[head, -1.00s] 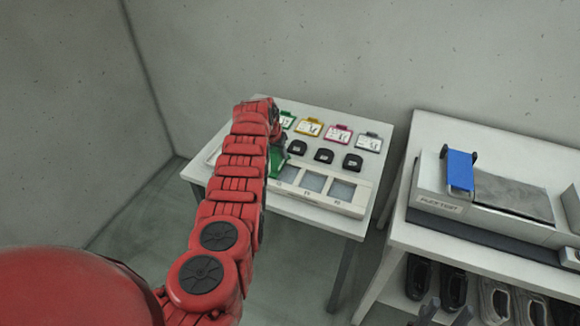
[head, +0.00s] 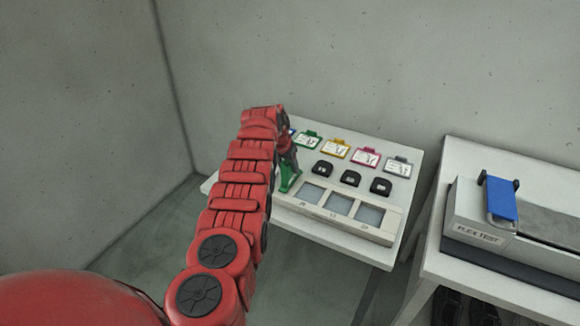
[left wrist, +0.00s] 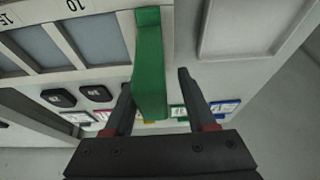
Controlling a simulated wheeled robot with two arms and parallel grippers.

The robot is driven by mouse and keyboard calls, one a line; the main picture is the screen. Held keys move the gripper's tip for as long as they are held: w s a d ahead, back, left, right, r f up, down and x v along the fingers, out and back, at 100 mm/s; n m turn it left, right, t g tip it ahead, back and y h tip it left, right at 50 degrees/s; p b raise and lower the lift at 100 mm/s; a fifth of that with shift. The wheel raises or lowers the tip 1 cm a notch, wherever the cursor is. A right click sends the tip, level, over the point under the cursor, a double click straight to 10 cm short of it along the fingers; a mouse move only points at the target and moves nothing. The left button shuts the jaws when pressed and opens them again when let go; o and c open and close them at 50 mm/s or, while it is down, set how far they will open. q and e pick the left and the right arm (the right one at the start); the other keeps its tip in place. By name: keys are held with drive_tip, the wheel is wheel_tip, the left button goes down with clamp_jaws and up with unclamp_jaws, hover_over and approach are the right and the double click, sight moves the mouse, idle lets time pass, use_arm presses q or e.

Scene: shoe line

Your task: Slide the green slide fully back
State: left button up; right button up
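The green slide (head: 287,180) is at the left end of the white panel (head: 330,215) on the table, partly hidden by my left arm in the head view. In the left wrist view the green slide (left wrist: 150,65) is a long upright bar between the two dark fingers of my left gripper (left wrist: 154,82). The fingers stand apart, one on each side of it, with a visible gap on the right side. The left finger is close to it; I cannot tell if they touch. My right gripper is not in view.
Black blocks (head: 351,178) and coloured-framed cards (head: 366,158) are behind the panel's grey windows (head: 340,204). To the right, a second table bears a flex test machine with a blue part (head: 501,199). Concrete walls stand behind and left.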

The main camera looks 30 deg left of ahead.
use_arm(q)
drive_tip(key=shift+o, duration=0.2)
drive_tip(key=shift+w+d+r, duration=0.1)
drive_tip(key=shift+d+r, duration=0.05)
drive_tip(key=shift+d, duration=0.05)
drive_tip(key=shift+v, duration=0.9)
drive_tip(key=b+v, duration=0.2)
drive_tip(key=v, duration=1.3)
drive_tip(key=shift+s+a+b, duration=0.2)
drive_tip(key=shift+s+b, duration=0.05)
drive_tip(key=shift+b, duration=0.1)
